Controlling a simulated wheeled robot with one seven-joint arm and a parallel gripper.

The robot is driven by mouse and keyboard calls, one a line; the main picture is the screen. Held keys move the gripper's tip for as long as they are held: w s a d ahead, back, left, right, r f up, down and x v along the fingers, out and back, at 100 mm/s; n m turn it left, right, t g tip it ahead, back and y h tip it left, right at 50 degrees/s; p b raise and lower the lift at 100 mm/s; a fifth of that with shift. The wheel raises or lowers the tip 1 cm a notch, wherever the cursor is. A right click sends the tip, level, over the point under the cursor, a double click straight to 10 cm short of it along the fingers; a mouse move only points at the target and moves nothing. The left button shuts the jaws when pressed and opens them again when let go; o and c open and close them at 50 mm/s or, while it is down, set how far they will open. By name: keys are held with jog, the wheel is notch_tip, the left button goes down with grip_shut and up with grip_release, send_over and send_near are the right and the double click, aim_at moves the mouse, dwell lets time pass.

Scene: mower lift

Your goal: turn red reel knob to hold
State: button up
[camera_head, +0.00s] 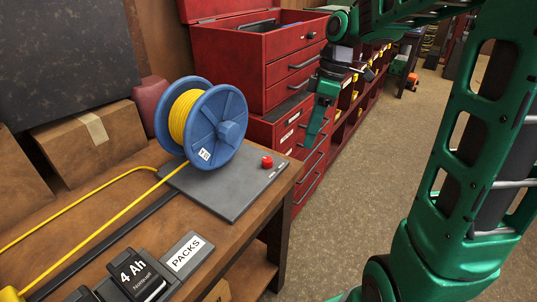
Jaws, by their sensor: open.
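The red reel knob (267,162) stands on the right part of a grey base plate (222,200) at the bench's right end. Small pale marks sit beside it on the plate, too small to read. The blue reel (213,125) with yellow cord (182,115) stands upright on the same plate, left of the knob. My gripper (316,135) is open and empty, pointing down to the right of the knob and above it in the picture, apart from it. It is in front of the red drawers, and its far finger is partly hidden.
The wooden bench (110,205) carries a black 4 Ah battery pack (135,275), a PACKS label (187,254) and cardboard boxes (92,142). Red tool drawers (290,75) stand behind the bench's right end. The floor (365,190) to the right is clear.

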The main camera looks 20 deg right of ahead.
aim_at(268, 158)
jog(key=w+a+n+g+y, duration=0.1)
jog(key=w+a+n+y, duration=0.1)
jog(key=w+a+n, duration=0.5)
jog(key=f, duration=0.3)
jog(key=a+f+n, duration=0.1)
jog(key=f, duration=0.3)
jog(key=a+f+n, duration=0.1)
jog(key=f, duration=0.2)
jog(key=shift+w+f+h, duration=0.1)
jog(key=shift+f+h, duration=0.15)
jog(key=shift+h, duration=0.05)
jog(key=shift+d+r, duration=0.1)
jog(key=c, duration=1)
